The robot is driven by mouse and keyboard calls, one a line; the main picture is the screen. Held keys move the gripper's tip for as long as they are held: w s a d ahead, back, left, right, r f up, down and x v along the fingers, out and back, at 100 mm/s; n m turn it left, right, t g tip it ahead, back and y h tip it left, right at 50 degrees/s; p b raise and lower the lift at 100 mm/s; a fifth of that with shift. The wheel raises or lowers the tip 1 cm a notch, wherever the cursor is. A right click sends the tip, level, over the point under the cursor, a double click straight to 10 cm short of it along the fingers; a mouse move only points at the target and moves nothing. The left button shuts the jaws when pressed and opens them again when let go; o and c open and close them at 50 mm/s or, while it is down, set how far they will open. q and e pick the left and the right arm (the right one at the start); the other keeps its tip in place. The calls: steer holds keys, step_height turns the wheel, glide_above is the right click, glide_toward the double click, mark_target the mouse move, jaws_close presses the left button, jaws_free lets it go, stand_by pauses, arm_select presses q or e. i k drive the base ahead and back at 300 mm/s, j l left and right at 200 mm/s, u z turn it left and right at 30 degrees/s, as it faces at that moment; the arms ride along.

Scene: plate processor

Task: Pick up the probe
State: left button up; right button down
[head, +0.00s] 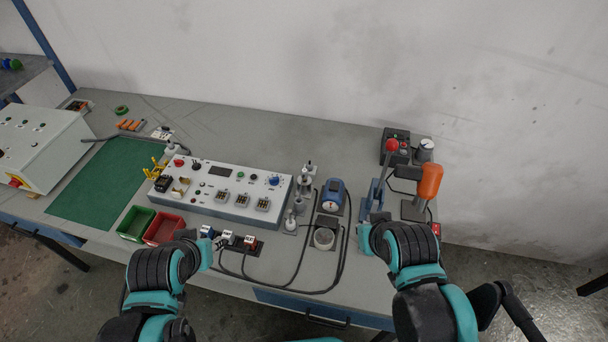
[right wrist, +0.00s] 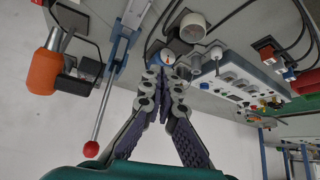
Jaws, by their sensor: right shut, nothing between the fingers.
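I cannot tell for certain which piece is the probe. A small white and grey upright piece (head: 290,222) stands right of the control box, with a dark cable near it. It also shows in the right wrist view (right wrist: 216,53). Cabled plugs (head: 249,241) sit in a black block at the front of the bench. My left gripper (head: 206,243) is beside these plugs; its fingers are mostly hidden by the hand. My right gripper (head: 364,236) is shut and empty near the base of the blue lever, and its fingers (right wrist: 166,74) come together in the right wrist view.
A white control box (head: 222,176) fills the bench's middle. Green (head: 135,222) and red (head: 164,228) bins stand before it. A blue motor-like unit (head: 332,194), a round cup (head: 324,238), a red-knobbed lever (head: 382,180) and an orange-handled tool (head: 430,181) stand right.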

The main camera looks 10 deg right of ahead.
mark_target(304, 171)
steer(key=i+j, duration=0.1)
steer(key=j, duration=0.35)
steer(key=i+j, duration=0.15)
steer(key=j, duration=0.3)
steer(key=i+j, duration=0.1)
steer(key=j, duration=0.4)
steer(key=i+j, duration=0.15)
steer(key=j, duration=0.3)
steer(key=z, duration=0.05)
